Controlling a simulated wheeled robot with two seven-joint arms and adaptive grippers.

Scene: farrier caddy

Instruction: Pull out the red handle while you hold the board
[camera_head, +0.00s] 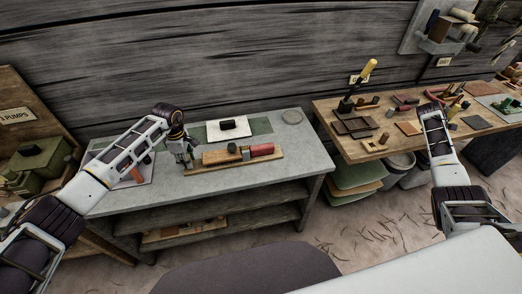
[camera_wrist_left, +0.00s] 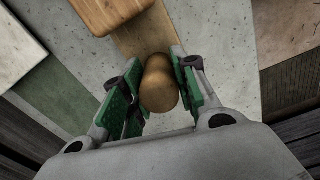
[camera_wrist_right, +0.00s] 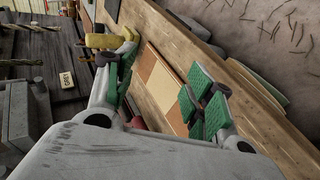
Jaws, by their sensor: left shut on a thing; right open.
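The board (camera_head: 224,171) is a long tan plank lying on the grey table. The red handle (camera_head: 262,150) lies along its right part, beside a small grey block (camera_head: 245,153) and a brown wooden block (camera_head: 216,157). My left gripper (camera_head: 187,162) is at the board's left end. In the left wrist view its green-padded fingers are shut on a round wooden knob (camera_wrist_left: 159,88) at the end of the board (camera_wrist_left: 140,38). My right gripper (camera_wrist_right: 165,78) is open and empty over the wooden bench at right, well away from the red handle.
The grey table (camera_head: 290,138) also holds a white plate with a black block (camera_head: 227,125) behind the board. A gap separates the two tables.

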